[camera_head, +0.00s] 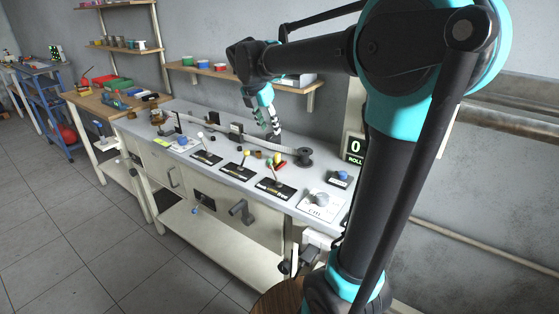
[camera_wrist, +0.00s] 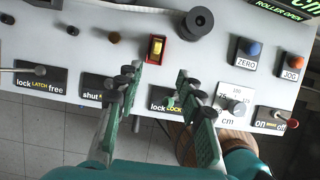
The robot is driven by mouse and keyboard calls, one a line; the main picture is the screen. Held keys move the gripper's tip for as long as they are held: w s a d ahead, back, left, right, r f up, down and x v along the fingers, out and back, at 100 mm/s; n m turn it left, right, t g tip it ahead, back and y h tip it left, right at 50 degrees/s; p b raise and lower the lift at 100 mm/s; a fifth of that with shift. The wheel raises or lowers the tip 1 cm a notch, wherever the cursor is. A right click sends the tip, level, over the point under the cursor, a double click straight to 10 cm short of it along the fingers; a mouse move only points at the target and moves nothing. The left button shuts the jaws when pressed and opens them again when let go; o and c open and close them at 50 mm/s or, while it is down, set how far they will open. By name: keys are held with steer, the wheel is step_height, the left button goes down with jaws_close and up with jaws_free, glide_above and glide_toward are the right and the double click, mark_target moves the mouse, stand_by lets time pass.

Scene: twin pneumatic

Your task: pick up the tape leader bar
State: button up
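I cannot pick out the tape leader bar for certain in either view. A pale tape-like strip (camera_head: 265,143) runs along the bench top in the head view and reaches a black spool (camera_head: 304,157) at its right. The spool also shows at the top of the wrist view (camera_wrist: 197,23). My gripper (camera_head: 273,128) hangs over the back part of the bench, left of the spool. In the wrist view my gripper (camera_wrist: 159,73) has its two fingers well apart, with nothing held between them. The fingers cover part of the panel.
The bench top (camera_head: 225,151) carries several levers on black labels. A red-framed yellow switch (camera_wrist: 157,48) lies ahead of the fingers. A blue ZERO button (camera_wrist: 252,50), an orange JOG button (camera_wrist: 292,60) and a cm dial (camera_wrist: 235,106) are at the right. A wall shelf (camera_head: 240,76) hangs behind.

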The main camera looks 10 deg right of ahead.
mark_target(277, 154)
steer(key=x, duration=1)
steer(key=shift+w+f, duration=0.1)
steer(key=shift+f, duration=0.15)
steer(key=shift+a+x, duration=0.15)
steer(key=shift+x, duration=1.15)
steer(key=shift+a+x, duration=0.1)
steer(key=shift+x, duration=1.15)
steer(key=shift+f, duration=0.1)
steer(key=shift+c, duration=0.6)
jaws_close()
